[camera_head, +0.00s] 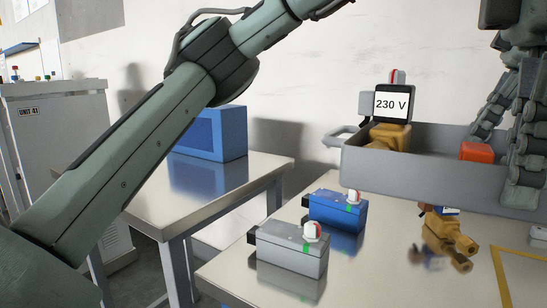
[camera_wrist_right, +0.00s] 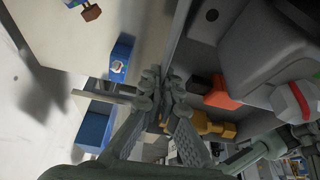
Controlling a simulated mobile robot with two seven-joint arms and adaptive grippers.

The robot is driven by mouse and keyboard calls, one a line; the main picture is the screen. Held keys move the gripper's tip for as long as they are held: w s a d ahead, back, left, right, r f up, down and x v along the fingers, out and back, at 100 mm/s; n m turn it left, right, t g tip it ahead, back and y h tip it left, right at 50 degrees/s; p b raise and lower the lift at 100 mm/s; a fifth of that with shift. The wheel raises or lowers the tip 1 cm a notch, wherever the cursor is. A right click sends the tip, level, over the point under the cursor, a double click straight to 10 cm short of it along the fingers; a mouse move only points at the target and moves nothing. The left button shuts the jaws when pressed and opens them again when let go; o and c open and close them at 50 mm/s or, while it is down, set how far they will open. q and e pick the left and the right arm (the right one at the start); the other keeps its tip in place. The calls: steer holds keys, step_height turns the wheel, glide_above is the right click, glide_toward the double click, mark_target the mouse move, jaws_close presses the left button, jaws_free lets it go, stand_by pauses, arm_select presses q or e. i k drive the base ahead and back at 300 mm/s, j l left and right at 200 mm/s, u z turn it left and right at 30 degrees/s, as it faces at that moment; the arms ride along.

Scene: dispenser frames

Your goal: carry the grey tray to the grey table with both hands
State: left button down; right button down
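The grey tray (camera_head: 415,178) is at the right of the head view, over the near table, its right end cut off. I cannot tell if it rests on that table. It holds an ochre part (camera_head: 390,137), a 230 V display unit (camera_head: 391,105) and an orange block (camera_head: 477,152).
The near table (camera_head: 385,270) holds a blue unit (camera_head: 338,210), a grey unit (camera_head: 291,250) and an ochre part (camera_head: 447,240). A second table (camera_head: 150,212) at left bears a blue bin (camera_head: 215,135). A grey cabinet (camera_head: 60,135) stands far left. A gap separates the tables.

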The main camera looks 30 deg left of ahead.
mark_target(166, 172)
steer(key=i+j, duration=0.1)
steer(key=j, duration=1.8)
steer(key=j+z, duration=0.1)
steer(key=j, duration=1.75)
steer(key=i, duration=0.1)
